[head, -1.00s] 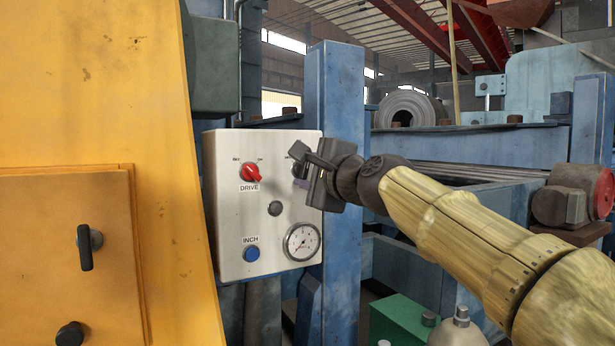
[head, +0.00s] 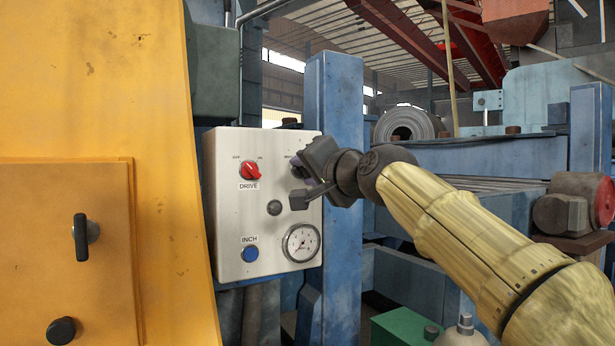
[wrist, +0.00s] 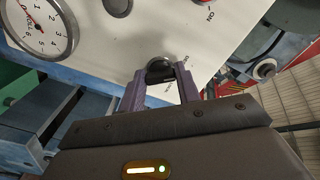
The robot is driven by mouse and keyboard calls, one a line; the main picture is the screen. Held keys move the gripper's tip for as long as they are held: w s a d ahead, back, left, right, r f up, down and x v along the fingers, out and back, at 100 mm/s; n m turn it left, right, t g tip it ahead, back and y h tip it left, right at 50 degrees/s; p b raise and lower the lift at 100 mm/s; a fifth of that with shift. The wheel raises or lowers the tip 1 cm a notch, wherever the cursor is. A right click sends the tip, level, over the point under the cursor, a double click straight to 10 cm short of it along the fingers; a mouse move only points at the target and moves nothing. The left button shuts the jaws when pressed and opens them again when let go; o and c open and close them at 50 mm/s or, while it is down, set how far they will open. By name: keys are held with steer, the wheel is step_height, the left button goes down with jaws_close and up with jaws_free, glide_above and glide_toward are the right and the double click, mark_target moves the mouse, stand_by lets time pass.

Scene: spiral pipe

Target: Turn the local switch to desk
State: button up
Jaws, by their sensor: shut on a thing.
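The white control panel (head: 228,215) is mounted in front of a blue post. My gripper (head: 297,172) is at the panel's upper right corner and covers the switch there in the head view. In the wrist view, the purple fingers of my gripper (wrist: 160,84) are shut on a dark switch knob (wrist: 160,71), one finger on each side. The knob sits on a round grey base on the panel. Small printing beside it is upside down and partly hidden, too small to read, so I cannot tell its setting.
The panel also holds a red DRIVE switch (head: 250,171), a dark round button (head: 274,208), a blue INCH button (head: 250,254) and a gauge (head: 301,243). A yellow housing (head: 100,100) stands close on the left. The blue post (head: 340,110) rises behind my gripper.

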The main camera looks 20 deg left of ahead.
steer(key=shift+d+r+n, duration=0.1)
steer(key=shift+r+n, duration=0.05)
steer(key=shift+n, duration=0.55)
steer(key=shift+r, duration=0.15)
steer(key=o, duration=1)
steer(key=shift+w, duration=0.2)
steer(key=shift+s, duration=0.1)
steer(key=shift+f+b, duration=0.2)
steer(key=shift+b, duration=0.1)
steer(key=b+v, duration=0.9)
steer(key=v, duration=0.8)
steer(key=shift+s+d+r+b, duration=0.1)
steer(key=shift+s+r+b, duration=0.05)
steer(key=shift+b, duration=0.2)
